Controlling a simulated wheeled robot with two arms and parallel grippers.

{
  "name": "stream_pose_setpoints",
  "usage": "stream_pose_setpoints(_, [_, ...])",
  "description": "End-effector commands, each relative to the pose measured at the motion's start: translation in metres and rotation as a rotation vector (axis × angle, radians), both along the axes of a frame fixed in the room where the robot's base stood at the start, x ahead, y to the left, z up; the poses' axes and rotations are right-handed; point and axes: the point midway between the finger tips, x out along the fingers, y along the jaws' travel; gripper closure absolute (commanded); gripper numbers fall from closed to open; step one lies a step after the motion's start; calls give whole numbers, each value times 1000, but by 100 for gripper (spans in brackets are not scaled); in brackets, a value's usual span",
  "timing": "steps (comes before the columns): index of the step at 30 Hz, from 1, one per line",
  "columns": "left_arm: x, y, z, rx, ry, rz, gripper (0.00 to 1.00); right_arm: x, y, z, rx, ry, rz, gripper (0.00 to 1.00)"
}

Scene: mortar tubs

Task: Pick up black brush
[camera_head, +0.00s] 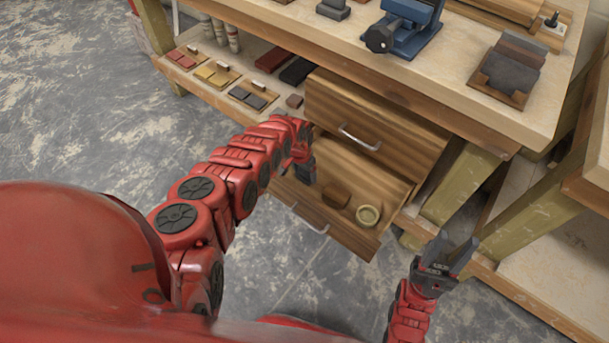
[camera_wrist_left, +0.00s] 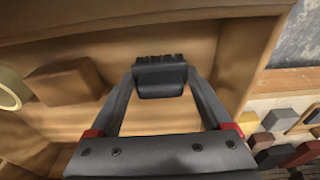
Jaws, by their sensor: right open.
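The black brush (camera_wrist_left: 160,78) shows in the left wrist view, with its dark rounded body towards the camera and short bristles along its far edge. My left gripper (camera_head: 308,172) reaches into the open drawer (camera_head: 347,222) in the head view. In the left wrist view its two fingertips (camera_wrist_left: 160,72) lie against both sides of the brush, and it looks shut on it. Whether the brush touches the drawer floor is unclear. In the head view the brush is mostly hidden by the gripper. My right gripper (camera_head: 453,250) is open and empty, right of the drawer.
A brown block (camera_head: 336,195) and a round pale ring-like dish (camera_head: 368,215) lie in the drawer. A second drawer (camera_head: 360,125) above stands partly out. Colour sample blocks (camera_head: 215,75) lie on the lower shelf. A blue vise (camera_head: 405,28) stands on the bench top.

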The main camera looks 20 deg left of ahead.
Motion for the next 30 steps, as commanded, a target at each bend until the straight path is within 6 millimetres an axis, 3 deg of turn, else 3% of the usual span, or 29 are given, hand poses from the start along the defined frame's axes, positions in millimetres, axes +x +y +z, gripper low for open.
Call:
stream_pose_setpoints(1, [0, 0, 0, 0, 0, 0, 40, 0, 0, 0, 0, 0, 0, 55])
stream_pose_setpoints(7, [0, 0, 0, 0, 0, 0, 75, 0, 0, 0, 0, 0, 0, 55])
stream_pose_setpoints(14, [0, 0, 1, 0, 0, 0, 75, 0, 0, 0, 0, 0, 0, 55])
stream_pose_setpoints(20, [1, 0, 13, 0, -1, 0, 75, 0, 0, 7, 0, 0, 0, 55])
stream_pose_setpoints(30, [1, 1, 69, 2, -1, -1, 75, 0, 0, 30, 0, 0, 0, 55])
